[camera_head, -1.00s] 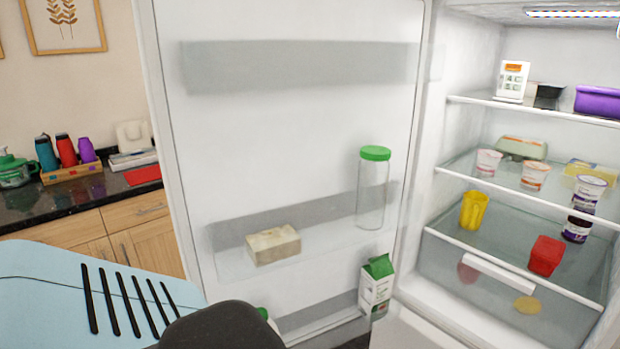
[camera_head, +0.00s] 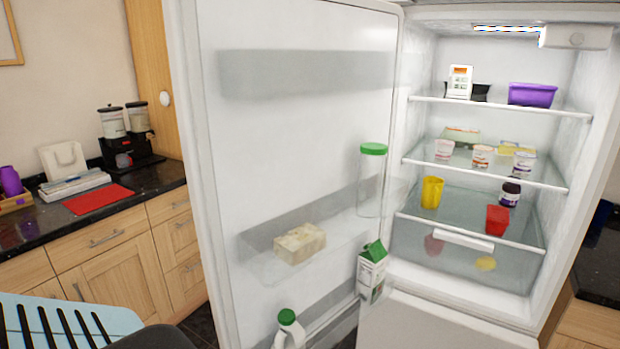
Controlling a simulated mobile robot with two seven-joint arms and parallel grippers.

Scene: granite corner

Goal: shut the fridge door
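The fridge door (camera_head: 300,120) stands wide open on the left side of the fridge, its inner face toward me. Its shelves hold a clear jar with a green lid (camera_head: 371,185), a pale block (camera_head: 299,243), a green-and-white carton (camera_head: 371,272) and a white bottle with a green cap (camera_head: 289,330). The fridge body (camera_head: 425,310) is at the right with its lit interior showing. A light blue slotted part and a dark rounded part of mine show at the lower left. Neither gripper's fingers are in view.
Inside the fridge are a purple tub (camera_head: 532,94), a yellow cup (camera_head: 432,191), a red container (camera_head: 497,220) and several small pots. Left of the door is a dark counter (camera_head: 150,180) with wooden cabinets, a red mat (camera_head: 98,199) and a black dispenser (camera_head: 128,137).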

